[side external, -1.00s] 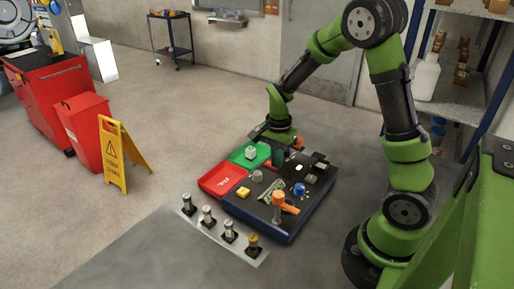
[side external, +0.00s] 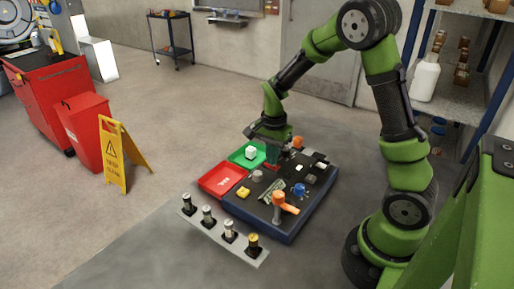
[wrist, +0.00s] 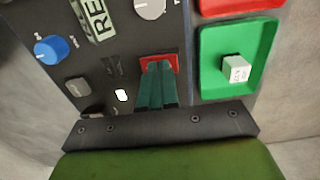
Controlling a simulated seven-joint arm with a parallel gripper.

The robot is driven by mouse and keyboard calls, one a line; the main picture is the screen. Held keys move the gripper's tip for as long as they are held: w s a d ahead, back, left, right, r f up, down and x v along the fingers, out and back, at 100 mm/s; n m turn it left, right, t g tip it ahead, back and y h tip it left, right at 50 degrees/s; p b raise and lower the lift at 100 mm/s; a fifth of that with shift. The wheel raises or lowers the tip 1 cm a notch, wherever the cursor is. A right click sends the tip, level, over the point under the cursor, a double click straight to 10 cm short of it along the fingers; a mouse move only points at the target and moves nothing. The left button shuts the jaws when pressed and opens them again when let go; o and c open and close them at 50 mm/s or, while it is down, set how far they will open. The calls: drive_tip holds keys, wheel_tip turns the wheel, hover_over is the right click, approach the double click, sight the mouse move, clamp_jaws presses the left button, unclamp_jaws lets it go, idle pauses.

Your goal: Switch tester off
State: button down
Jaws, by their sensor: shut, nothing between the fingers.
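My gripper (wrist: 157,76) is shut and empty, its teal fingers pointing down at a red part (wrist: 172,62) on the dark panel (wrist: 105,20). A small lit white oval (wrist: 122,95) is on the panel left of the fingers. No readable label marks the tester or its switch. In the side view, my gripper (side external: 272,162) is low over the panel's far side, beside the green tray (side external: 236,159).
The green tray holds a white cube (wrist: 236,69). A red tray (side external: 211,185) adjoins it. A blue knob (wrist: 52,49), a grey knob (wrist: 150,6) and an orange handle (side external: 286,205) stand up from the panel. Several cylinders, including a yellow-topped one (side external: 253,241), stand on a front strip.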

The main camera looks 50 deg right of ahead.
sight(278, 168)
wheel_tip(278, 168, up, 14)
drive_tip(key=s, duration=0.2)
drive_tip(key=shift+f, duration=0.1)
idle(0.3)
